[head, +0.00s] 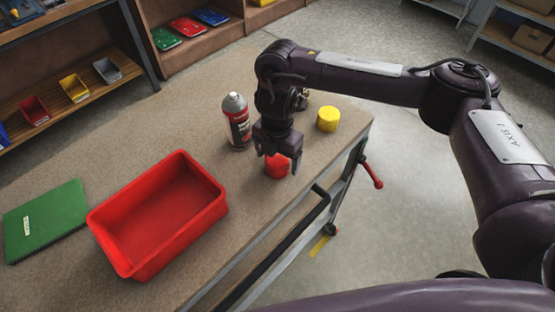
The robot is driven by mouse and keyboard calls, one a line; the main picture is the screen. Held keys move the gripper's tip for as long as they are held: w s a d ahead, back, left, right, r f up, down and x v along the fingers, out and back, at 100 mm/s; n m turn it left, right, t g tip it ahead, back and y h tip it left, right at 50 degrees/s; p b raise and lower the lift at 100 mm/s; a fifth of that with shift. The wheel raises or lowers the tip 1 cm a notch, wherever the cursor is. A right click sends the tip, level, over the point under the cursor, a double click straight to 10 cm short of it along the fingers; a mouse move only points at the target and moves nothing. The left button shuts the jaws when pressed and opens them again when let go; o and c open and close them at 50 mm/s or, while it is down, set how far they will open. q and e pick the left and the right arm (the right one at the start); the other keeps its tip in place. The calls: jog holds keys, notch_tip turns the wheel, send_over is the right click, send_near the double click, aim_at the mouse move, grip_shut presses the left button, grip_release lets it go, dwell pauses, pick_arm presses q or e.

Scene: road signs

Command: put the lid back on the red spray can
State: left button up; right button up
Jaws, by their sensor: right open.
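The spray can (237,122) stands upright on the bench, dark and red on its body with a bare grey metal top. A red lid (277,166) sits on the bench to the right of and nearer than the can. My right gripper (279,165) points down over the red lid, with its open fingers on either side of it. I cannot tell whether the fingers touch the lid. The gripper hides part of the lid's top. My left gripper is not in view.
A yellow cylindrical lid (328,119) stands to the right of the gripper. An empty red bin (205,220) and a green case (47,218) are at the left front. A small dark object (303,99) is partly hidden behind my arm. The bench edge with a rail is close to the lid.

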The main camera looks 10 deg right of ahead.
notch_tip(320, 180, down, 2)
jog(key=shift+f, duration=0.1)
jog(key=shift+c, duration=0.2)
jog(key=c, duration=1)
